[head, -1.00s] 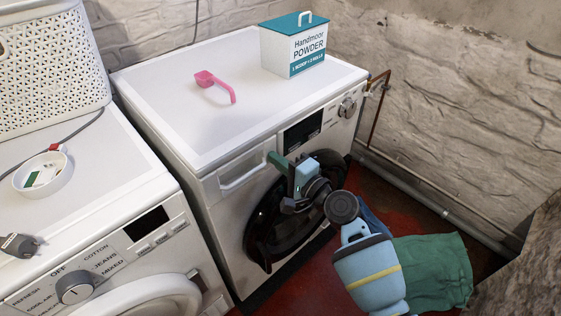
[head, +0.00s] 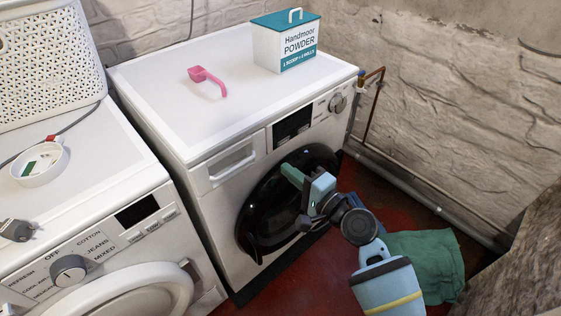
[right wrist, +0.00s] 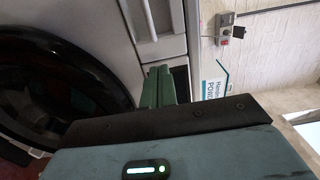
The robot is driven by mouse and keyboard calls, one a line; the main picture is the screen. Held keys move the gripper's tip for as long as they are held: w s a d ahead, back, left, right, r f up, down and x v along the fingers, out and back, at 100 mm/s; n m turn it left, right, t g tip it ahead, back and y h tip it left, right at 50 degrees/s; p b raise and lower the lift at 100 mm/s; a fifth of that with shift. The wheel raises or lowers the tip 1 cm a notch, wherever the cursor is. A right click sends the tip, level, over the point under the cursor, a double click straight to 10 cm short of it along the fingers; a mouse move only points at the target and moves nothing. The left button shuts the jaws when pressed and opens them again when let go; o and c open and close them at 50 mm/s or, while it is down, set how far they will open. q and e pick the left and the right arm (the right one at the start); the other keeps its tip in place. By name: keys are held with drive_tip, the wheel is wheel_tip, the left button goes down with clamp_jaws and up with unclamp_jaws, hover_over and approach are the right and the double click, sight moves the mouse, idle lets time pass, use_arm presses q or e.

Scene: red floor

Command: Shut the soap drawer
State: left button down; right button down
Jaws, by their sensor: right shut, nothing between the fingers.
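The soap drawer (head: 233,162) is at the upper left of the front of the white washing machine (head: 222,205), with a pale recessed handle. Its front looks about flush with the panel around it. It also shows at the top of the right wrist view (right wrist: 165,48), turned on its side. My right gripper (head: 286,170) is shut and empty. It is in front of the machine, to the right of and a little below the drawer, apart from it. Its green fingers also show in the right wrist view (right wrist: 158,82). My left gripper is not in view.
The dark round door (head: 262,215) is below the drawer, partly behind my right gripper. A pink scoop (head: 207,80) and a powder box (head: 285,45) are on top. A second machine (head: 95,250) stands left. A green cloth (head: 425,262) lies at right.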

drive_tip(key=shift+v, duration=2.7)
drive_tip(key=shift+f, duration=0.15)
